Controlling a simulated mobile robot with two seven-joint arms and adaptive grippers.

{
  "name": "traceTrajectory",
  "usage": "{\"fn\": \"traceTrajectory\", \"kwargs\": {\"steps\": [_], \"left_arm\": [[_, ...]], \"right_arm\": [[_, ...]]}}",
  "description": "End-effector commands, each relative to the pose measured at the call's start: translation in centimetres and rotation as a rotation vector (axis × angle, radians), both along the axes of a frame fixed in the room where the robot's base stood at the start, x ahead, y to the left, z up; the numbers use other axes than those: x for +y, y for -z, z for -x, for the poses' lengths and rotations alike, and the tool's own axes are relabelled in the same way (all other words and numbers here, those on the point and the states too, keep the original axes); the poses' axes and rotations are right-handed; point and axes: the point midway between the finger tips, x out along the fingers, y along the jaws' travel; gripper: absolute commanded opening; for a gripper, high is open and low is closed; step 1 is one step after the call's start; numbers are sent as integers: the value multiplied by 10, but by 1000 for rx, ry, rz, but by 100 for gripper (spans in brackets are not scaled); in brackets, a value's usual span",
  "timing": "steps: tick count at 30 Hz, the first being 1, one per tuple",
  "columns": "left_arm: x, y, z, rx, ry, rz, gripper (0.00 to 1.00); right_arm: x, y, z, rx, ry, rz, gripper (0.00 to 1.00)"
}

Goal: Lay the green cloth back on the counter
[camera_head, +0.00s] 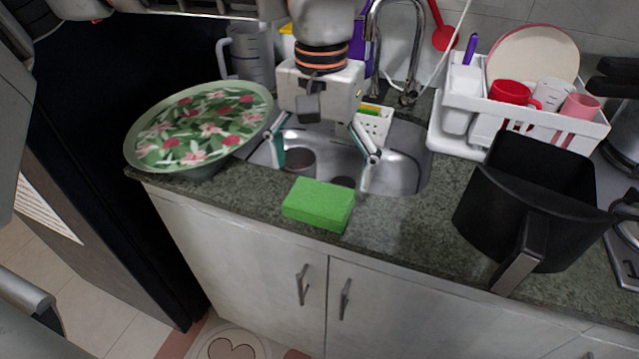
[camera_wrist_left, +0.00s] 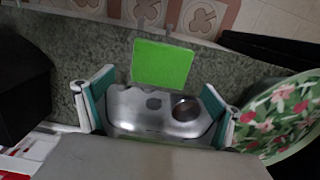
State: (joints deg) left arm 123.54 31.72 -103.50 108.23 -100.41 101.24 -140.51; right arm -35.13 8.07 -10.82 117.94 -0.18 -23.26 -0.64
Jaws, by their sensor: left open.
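The green cloth (camera_head: 318,204) looks like a thick, flat green block. It lies on the counter between the sink and the front edge in the head view. It also shows in the left wrist view (camera_wrist_left: 162,64), beyond the fingertips and beside the sink rim. My left gripper (camera_head: 321,158) is open and empty over the sink, behind the cloth and apart from it. Its two teal-padded fingers are spread wide in the left wrist view (camera_wrist_left: 158,97). My right gripper is not in view.
A floral bowl (camera_head: 200,125) stands left of the sink (camera_head: 405,150). A black bin-like container (camera_head: 525,205) with a handle stands on the right of the counter (camera_head: 400,225). A white dish rack (camera_head: 455,140) is behind it. The counter around the cloth is clear.

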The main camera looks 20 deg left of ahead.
Motion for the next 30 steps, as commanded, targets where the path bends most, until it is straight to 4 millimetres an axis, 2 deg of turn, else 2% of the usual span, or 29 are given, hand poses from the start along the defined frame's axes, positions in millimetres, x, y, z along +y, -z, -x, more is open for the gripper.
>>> {"fn": "traceTrajectory", "kwargs": {"steps": [1, 3, 10, 15, 30], "left_arm": [[0, -15, 0, -6, -1, 0, 92], [0, -29, 0, -6, -1, 1, 92], [0, -61, 0, -2, -1, 0, 92], [0, -69, 0, 1, 0, 0, 92], [0, -69, 0, 2, 0, 0, 92]], "right_arm": [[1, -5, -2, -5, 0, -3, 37], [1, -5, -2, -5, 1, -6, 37], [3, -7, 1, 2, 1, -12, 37], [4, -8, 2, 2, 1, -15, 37], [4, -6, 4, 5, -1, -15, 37]]}}
